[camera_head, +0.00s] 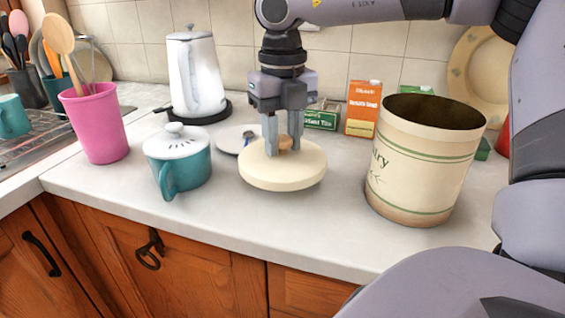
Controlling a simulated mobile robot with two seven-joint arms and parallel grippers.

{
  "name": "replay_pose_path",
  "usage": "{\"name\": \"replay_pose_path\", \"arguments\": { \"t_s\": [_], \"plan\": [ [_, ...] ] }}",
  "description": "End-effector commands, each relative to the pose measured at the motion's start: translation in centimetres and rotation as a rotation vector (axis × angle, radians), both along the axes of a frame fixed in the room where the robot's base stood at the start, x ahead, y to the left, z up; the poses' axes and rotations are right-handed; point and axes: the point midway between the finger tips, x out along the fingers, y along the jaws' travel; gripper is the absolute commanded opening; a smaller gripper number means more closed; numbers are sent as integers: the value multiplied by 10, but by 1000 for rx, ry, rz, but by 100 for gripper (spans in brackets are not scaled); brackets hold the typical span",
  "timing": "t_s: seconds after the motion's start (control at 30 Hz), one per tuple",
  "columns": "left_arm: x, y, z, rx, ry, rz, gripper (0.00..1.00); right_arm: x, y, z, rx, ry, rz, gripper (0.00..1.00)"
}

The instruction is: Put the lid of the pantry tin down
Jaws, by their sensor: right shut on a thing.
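The pantry tin (415,170) is a cream cylinder with green bands and dark lettering. It stands upright and open-topped at the right of the counter. Its lid (282,172) is a round cream disc with a small wooden knob (285,143). The lid is level, left of the tin and apart from it. My right gripper (284,147) points straight down, shut on the lid's knob. Whether the lid's underside touches the counter I cannot tell. My left gripper is not in view.
A teal lidded pot (184,172) stands just left of the lid. A white kettle (195,75), a pink cup (95,125) of utensils and an orange carton (362,108) stand around. The counter (225,222) is clear in front, up to its front edge.

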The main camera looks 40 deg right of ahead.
Motion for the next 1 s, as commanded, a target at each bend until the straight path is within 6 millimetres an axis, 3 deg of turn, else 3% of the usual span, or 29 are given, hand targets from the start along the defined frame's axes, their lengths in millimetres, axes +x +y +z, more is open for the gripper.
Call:
{"name": "replay_pose_path", "arguments": {
  "t_s": [0.17,0.4,0.77,0.8,0.87,1.0],
  "plan": [
    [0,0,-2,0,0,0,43,0,0,-13,0,0,0,3],
    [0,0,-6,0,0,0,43,0,0,-46,0,1,1,3],
    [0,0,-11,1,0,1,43,0,0,-50,-1,-2,0,3],
    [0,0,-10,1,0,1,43,0,0,-49,-1,-2,0,40],
    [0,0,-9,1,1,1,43,0,0,-48,0,-1,0,59],
    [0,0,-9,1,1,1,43,0,0,-48,0,-1,0,59]
  ]
}}
